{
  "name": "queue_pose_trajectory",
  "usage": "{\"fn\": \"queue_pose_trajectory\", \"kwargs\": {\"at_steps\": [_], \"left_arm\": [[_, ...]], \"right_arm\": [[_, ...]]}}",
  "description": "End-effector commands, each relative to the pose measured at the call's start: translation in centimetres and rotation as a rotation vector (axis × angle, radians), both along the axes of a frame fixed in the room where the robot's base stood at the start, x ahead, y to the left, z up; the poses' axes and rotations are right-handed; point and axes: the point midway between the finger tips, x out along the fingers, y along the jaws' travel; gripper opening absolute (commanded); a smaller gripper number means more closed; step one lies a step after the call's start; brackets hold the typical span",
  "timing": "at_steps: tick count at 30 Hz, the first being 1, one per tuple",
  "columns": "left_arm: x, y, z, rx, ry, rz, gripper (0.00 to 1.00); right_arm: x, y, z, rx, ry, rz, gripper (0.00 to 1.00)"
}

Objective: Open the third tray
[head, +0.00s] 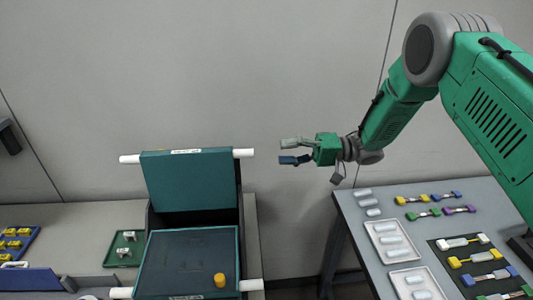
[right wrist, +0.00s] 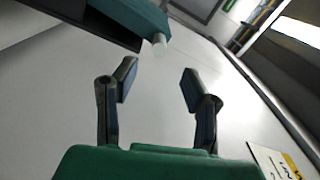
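A stack of teal trays stands left of centre in the head view. One tray (head: 188,182) is tilted up at the back, with white handle ends (head: 243,153) sticking out on both sides. A lower tray (head: 165,262) lies flat in front, with its own white handle ends (head: 250,285) and a yellow cylinder (head: 219,280) on it. My right gripper (head: 288,151) is open and empty, to the right of the raised tray's right handle end and apart from it. In the right wrist view, a white handle end (right wrist: 160,45) shows beyond the spread fingers (right wrist: 155,85). My left gripper is not in view.
A grey table (head: 345,205) on the right bears white cylinders, coloured connectors and small white trays (head: 390,238). On the left bench are a green tray (head: 123,250) with small parts and a blue tray (head: 18,242) with yellow parts. A gap separates the stack and the right table.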

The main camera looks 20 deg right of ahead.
Motion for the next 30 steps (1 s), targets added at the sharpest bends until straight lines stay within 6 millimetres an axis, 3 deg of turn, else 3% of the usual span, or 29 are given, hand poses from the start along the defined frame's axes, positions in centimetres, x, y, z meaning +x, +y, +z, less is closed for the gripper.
{"fn": "queue_pose_trajectory", "kwargs": {"at_steps": [5, 23, 26, 29, 30], "left_arm": [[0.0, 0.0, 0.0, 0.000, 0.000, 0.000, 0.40], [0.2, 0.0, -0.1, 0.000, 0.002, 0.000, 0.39], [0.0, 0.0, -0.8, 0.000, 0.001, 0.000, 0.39], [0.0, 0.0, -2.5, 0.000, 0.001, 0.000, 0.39], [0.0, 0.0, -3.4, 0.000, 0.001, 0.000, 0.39]], "right_arm": [[-0.3, -1.2, 0.0, 0.001, 0.001, -0.001, 0.39], [-0.3, -1.1, -0.2, 0.000, -0.002, -0.004, 0.39], [-0.2, -0.2, -2.0, -0.012, -0.020, -0.055, 0.39], [0.1, 1.5, -6.5, -0.067, -0.063, -0.189, 0.39], [-0.1, 2.2, -9.2, -0.115, -0.075, -0.259, 0.39]]}}
